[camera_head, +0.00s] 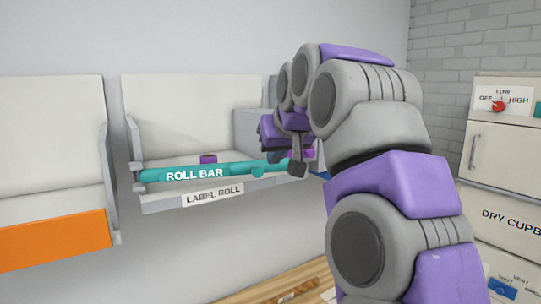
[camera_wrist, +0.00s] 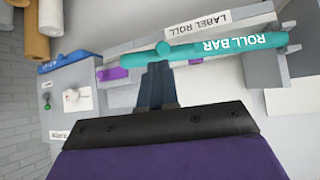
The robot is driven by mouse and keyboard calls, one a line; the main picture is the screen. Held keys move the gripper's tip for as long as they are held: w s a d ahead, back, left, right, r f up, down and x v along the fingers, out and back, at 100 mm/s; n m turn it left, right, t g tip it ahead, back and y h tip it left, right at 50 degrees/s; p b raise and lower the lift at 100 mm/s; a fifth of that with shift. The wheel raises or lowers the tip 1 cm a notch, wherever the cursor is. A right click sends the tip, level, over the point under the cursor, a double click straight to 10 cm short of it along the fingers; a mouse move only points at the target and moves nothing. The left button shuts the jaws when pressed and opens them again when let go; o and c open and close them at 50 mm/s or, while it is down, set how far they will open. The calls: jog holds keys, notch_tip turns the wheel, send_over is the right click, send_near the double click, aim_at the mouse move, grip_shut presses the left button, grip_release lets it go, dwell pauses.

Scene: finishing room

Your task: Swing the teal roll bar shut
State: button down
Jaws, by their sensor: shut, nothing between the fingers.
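The teal roll bar (camera_head: 215,173), lettered ROLL BAR, lies nearly level across the front of the label roll holder (camera_head: 165,205). My gripper (camera_head: 297,170) is at the bar's right end, fingers shut and empty. In the wrist view the gripper fingertips (camera_wrist: 157,68) reach the bar's edge; I cannot tell whether they touch. My gripper hides part of the holder's right side.
An orange-fronted holder (camera_head: 55,242) hangs to the left. A dry cupboard (camera_head: 505,150) with a red LOW/OFF/HIGH knob (camera_head: 498,106) stands at the right. Brown rolls (camera_wrist: 30,40) show at the wrist view's upper left. A wooden surface (camera_head: 280,288) lies below.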

aim_at(259, 172)
jog(key=shift+w+a+r+p+x, duration=0.1)
jog(key=shift+w+r+p+x, duration=0.2)
jog(key=shift+x, duration=1.6)
jog(key=shift+w+a+r+p+x, duration=0.1)
jog(key=shift+w+r+p+x, duration=0.25)
jog(key=shift+x, duration=1.55)
jog(key=shift+w+a+r+p+x, duration=0.15)
jog(key=shift+r+p+x, duration=0.2)
jog(key=shift+x, duration=1.55)
jog(key=shift+d, duration=0.1)
